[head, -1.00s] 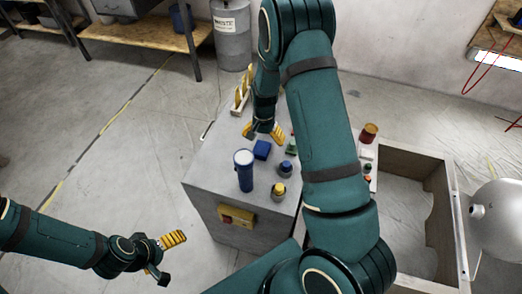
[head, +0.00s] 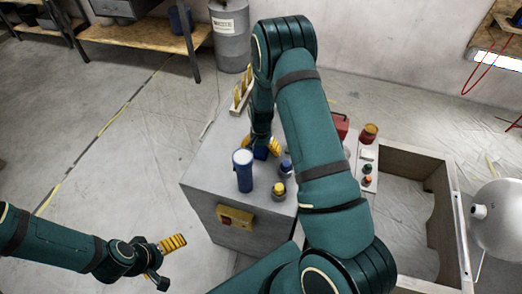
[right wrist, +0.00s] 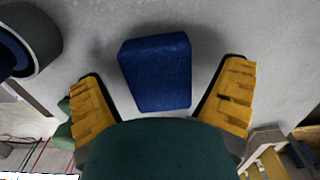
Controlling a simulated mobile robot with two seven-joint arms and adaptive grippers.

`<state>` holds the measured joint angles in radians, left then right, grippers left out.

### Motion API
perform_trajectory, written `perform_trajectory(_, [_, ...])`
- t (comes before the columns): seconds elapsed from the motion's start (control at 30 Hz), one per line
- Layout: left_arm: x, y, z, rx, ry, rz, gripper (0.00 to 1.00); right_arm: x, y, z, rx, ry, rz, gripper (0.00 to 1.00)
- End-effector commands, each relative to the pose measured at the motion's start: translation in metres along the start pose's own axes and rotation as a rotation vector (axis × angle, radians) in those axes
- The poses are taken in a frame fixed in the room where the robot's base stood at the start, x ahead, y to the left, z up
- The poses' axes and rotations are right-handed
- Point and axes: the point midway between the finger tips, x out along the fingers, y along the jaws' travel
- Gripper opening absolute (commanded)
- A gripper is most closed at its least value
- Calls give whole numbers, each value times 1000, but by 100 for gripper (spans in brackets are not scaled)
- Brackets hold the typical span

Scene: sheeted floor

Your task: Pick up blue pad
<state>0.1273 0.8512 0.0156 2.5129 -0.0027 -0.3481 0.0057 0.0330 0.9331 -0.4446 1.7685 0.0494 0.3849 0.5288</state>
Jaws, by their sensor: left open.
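The blue pad (right wrist: 157,72) lies on the grey top of a cabinet (head: 214,165). In the right wrist view it sits between the two yellow fingers of my right gripper (right wrist: 163,78), with a gap on both sides. That gripper is open and pointed down at the pad. In the head view the pad (head: 261,153) is partly hidden by my right gripper (head: 261,146). My left gripper (head: 166,262) is open and empty over the floor at the lower left, well away from the cabinet.
A blue cylinder (head: 244,172), a blue-topped knob (head: 286,168) and a yellow-topped piece (head: 279,192) stand near the pad. A wooden rack (head: 242,94) is behind. My right arm hides part of the cabinet.

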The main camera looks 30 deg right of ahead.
Motion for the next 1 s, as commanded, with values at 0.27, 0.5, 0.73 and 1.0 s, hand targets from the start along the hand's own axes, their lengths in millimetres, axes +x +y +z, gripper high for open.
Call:
perform_trajectory(0.27, [0, 0, 0, 0, 0, 0, 100, 0, 0, 0, 0, 0, 0, 22])
perform_trajectory(0.5, [0, 0, 0, 0, 0, 0, 100, -1, 0, 0, 0, 0, 0, 22])
perform_trajectory(0.73, [-6, 2, -1, -1, 1, 0, 100, -28, 0, -1, 0, 3, -2, 22])
perform_trajectory(1.0, [-15, 6, -5, -3, 9, -1, 100, -79, 0, 0, -1, 2, -1, 22])
